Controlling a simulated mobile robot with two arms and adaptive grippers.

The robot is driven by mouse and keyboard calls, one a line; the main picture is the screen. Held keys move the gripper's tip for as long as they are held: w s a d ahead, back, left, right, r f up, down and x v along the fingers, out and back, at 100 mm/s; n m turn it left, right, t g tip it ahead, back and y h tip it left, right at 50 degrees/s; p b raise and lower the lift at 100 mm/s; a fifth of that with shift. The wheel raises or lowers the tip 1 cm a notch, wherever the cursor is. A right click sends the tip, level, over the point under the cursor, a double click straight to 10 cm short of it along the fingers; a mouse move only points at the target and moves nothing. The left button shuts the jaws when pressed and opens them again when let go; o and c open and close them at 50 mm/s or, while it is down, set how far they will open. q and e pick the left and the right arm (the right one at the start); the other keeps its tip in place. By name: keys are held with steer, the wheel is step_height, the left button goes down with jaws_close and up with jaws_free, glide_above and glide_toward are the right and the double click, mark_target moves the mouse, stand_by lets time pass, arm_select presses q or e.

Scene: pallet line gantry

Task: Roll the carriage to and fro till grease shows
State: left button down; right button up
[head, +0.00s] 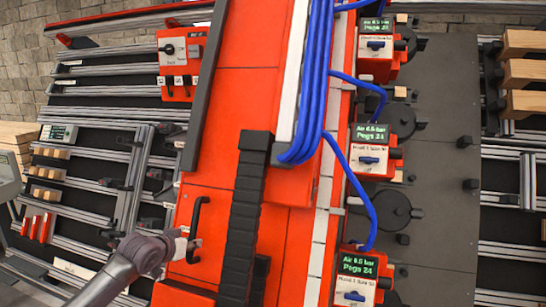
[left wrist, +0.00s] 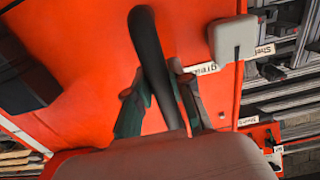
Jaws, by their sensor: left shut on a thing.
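The carriage (head: 225,110) is a large orange-red body running up the middle of the head view. A black bar handle (head: 196,218) stands on its lower left face. My left gripper (head: 184,247) is at the lower part of this handle. In the left wrist view the handle (left wrist: 148,42) passes between the fingers of my left gripper (left wrist: 158,90), which is shut on it. A white label (left wrist: 204,68) beside the handle starts with "gre"; the rest is hidden. I cannot make out any grease. My right gripper is not in view.
A black cable chain (head: 243,215) and blue hoses (head: 312,90) run along the carriage. Several orange air units (head: 375,147) with green displays stand to its right. A switch box (head: 180,55) sits at upper left. Aluminium rails (head: 115,145) lie further left.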

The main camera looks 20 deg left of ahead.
mark_target(222, 250)
arm_select(q)
steer(key=shift+d+f+p, duration=0.2)
steer(key=shift+d+p, duration=0.3)
steer(key=shift+d, duration=0.1)
steer(key=shift+w+d+f+p, duration=0.15)
steer(key=shift+d+p, duration=0.25)
steer(key=shift+d, duration=0.4)
steer(key=shift+w+d+p, duration=0.2)
steer(key=shift+d+p, duration=0.5)
steer(key=shift+d, duration=1.5)
steer(key=shift+w+d+r+p, duration=0.15)
steer(key=shift+d+p, duration=0.1)
steer(key=shift+d, duration=0.4)
steer(key=shift+d+r+p, duration=0.15)
steer(key=shift+d+p, duration=0.1)
steer(key=shift+d, duration=0.8)
steer(key=shift+w+d, duration=0.1)
steer(key=shift+d, duration=0.1)
steer(key=shift+d+p, duration=0.1)
steer(key=shift+p, duration=0.2)
